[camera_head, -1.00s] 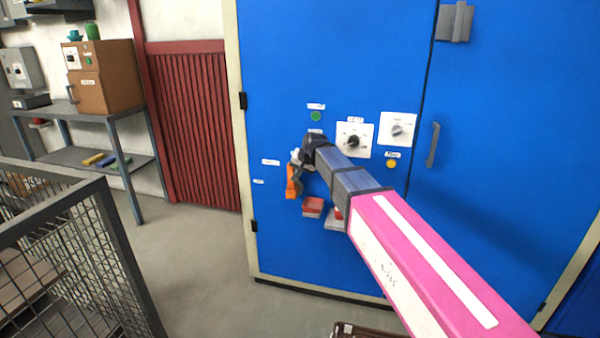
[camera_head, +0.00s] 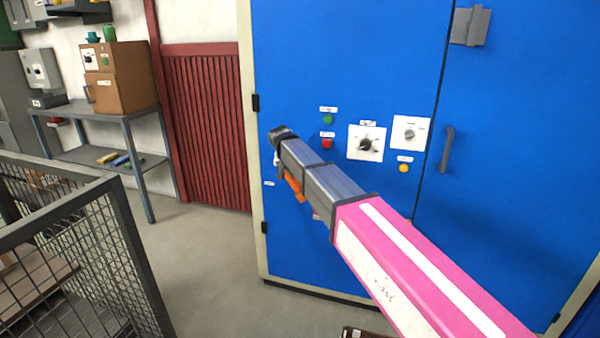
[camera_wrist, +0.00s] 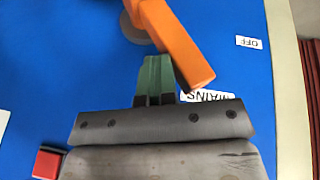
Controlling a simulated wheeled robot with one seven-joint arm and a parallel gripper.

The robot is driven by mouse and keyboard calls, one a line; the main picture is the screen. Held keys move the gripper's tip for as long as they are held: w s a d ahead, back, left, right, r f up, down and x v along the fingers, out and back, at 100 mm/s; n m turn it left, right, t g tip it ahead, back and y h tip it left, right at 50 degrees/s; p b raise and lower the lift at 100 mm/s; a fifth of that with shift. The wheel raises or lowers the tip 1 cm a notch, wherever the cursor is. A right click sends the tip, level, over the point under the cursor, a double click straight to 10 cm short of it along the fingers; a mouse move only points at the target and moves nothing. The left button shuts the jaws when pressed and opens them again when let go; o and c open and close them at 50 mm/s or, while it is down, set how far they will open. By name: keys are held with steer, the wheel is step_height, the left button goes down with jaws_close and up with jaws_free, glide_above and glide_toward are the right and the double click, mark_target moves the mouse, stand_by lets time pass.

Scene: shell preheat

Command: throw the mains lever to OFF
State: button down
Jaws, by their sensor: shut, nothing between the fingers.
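The orange mains lever (camera_wrist: 180,45) slants across the top of the wrist view, over a round grey-brown base (camera_wrist: 135,28). In the head view the lever (camera_head: 293,187) shows partly behind my arm, slanted down to the right. My gripper (camera_wrist: 155,75) has its green fingers shut and empty, close beside the lever's left side in the wrist view; I cannot tell if they touch. The OFF label (camera_wrist: 249,42) is right of the lever, upside down. The MAINS label (camera_wrist: 208,96) is partly hidden by the gripper. In the head view the fingertips are hidden.
The blue cabinet (camera_head: 345,60) carries a green light (camera_head: 328,119), a red button (camera_head: 327,143), two dials (camera_head: 366,144) and a door handle (camera_head: 446,150). A mesh cage (camera_head: 125,255) stands at left front, with clear floor (camera_head: 205,250) between it and the cabinet.

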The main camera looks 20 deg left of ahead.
steer(key=a+h, duration=0.1)
steer(key=a+f+h, duration=0.1)
steer(key=a+h, duration=0.1)
steer(key=shift+a+f+n, duration=0.15)
steer(key=shift+f+n, duration=0.15)
steer(key=shift+f, duration=0.05)
steer(key=shift+a+f, duration=0.65)
steer(key=shift+f, duration=0.35)
steer(key=shift+a+f, duration=0.6)
steer(key=shift+f, duration=0.4)
steer(key=shift+a+f, duration=0.65)
steer(key=shift+f, duration=0.35)
steer(key=shift+f, duration=0.15)
steer(key=v, duration=1.1)
steer(key=shift+r, duration=0.35)
steer(key=shift+s+d, duration=0.1)
steer(key=shift+d, duration=0.05)
